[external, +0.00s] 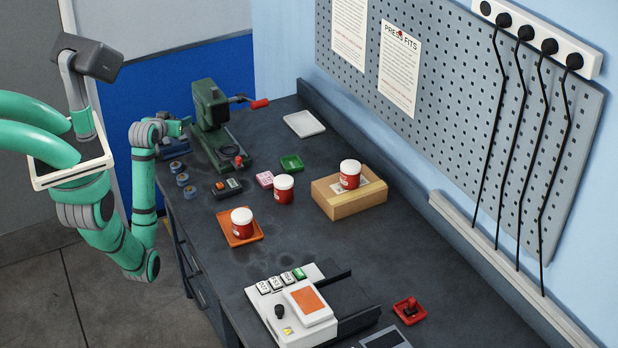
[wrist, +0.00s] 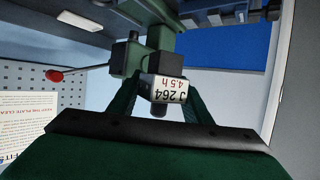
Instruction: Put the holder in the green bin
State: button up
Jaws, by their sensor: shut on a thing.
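My gripper (wrist: 163,92) is shut on a small dark holder (wrist: 164,89) with a white label, whose upside-down print seems to read "J 264 4.5 h". In the external view my gripper (external: 181,126) is at the far left end of the bench, close beside the green press. The holder is too small there to make out clearly. The green bin (external: 291,164) is a small shallow tray on the bench, right of the press and apart from my gripper. I cannot make it out in the wrist view.
The green press (external: 212,118) with its red-tipped lever stands beside my gripper. An orange tray (external: 254,238) lies nearer the front edge.

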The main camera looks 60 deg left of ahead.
jog(key=w+d+r+m+t+h, duration=0.1)
jog(key=w+d+r+m+h, duration=0.1)
jog(key=w+d+r, duration=0.35)
jog(key=w+d+r+m+t+h, duration=0.2)
jog(key=w+d+r+m+h, duration=0.1)
jog(key=w+d, duration=0.55)
jog(key=w+d+r+m+t+h, duration=0.1)
jog(key=w+d+r+m+h, duration=0.1)
jog(key=w+d+r, duration=0.4)
jog(key=m+h, duration=0.2)
jog(key=h, duration=0.1)
send_over(300, 162)
jog(key=shift+t, duration=0.4)
jog(key=f, duration=2.7)
jog(key=shift+w+a+f, duration=0.1)
jog(key=shift+a+f, duration=0.05)
jog(key=shift+a, duration=0.2)
jog(key=shift+w+f, duration=0.15)
jog(key=shift+f, duration=1.55)
